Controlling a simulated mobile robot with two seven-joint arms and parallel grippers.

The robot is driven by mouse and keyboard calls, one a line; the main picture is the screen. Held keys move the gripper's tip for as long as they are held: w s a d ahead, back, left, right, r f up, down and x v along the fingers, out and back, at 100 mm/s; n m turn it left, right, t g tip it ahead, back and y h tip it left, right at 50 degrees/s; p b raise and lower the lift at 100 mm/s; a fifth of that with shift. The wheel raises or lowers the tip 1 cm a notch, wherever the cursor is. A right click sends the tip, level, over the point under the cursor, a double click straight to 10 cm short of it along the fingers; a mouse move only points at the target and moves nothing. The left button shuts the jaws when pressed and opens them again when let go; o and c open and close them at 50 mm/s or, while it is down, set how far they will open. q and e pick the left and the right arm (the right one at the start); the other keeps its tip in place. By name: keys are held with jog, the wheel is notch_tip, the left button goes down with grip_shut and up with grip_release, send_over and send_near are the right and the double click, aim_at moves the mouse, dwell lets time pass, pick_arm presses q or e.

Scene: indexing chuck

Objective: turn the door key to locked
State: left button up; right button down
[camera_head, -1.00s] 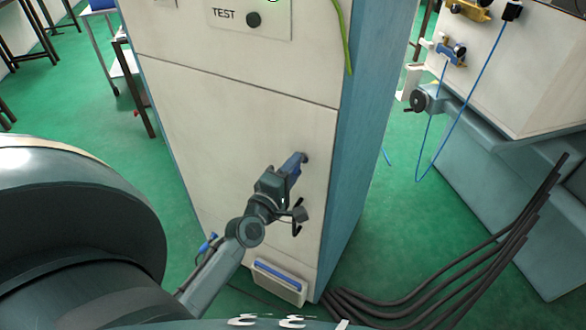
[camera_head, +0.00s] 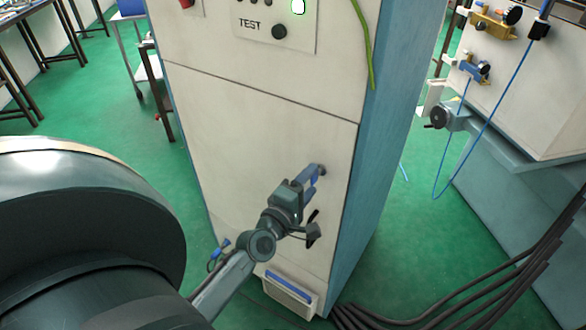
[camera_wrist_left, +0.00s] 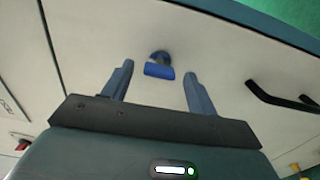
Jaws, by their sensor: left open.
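The door key has a blue grip and shows in the left wrist view (camera_wrist_left: 159,71). It stands out from a round dark lock (camera_wrist_left: 160,57) in the pale cabinet door (camera_head: 255,125). The wide side of its grip lies across the wrist picture. My left gripper (camera_wrist_left: 158,69) is open, one finger on each side of the key, with gaps to both. In the head view my left gripper (camera_head: 311,177) is at the lock, near the door's right edge. There its fingers mostly hide the key. My right gripper is not in view.
A black door handle (camera_wrist_left: 284,100) is to the right of the key in the wrist view. A TEST panel (camera_head: 275,30) is above the door. Thick dark cables (camera_head: 480,280) lie at the lower right. A machine (camera_head: 520,160) stands farther right.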

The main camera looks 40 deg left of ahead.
pick_arm(q)
jog(key=s+b, duration=0.2)
jog(key=s, duration=1)
jog(key=shift+d+b, duration=0.3)
jog(key=shift+d, duration=0.15)
jog(key=s+d+f+m+g+h, duration=0.2)
jog(key=d+f+m+g, duration=0.1)
jog(key=d+f+m, duration=0.4)
jog(key=s+d+f+m+g+h, duration=0.2)
jog(key=d+f+m, duration=0.5)
jog(key=m, duration=0.7)
notch_tip(320, 180, down, 2)
jog(key=s+g, duration=0.1)
jog(key=g, duration=0.1)
jog(key=shift+g+h, duration=0.3)
jog(key=shift+s+f+m, duration=0.2)
jog(key=shift+m, duration=0.2)
jog(key=shift+c, duration=0.4)
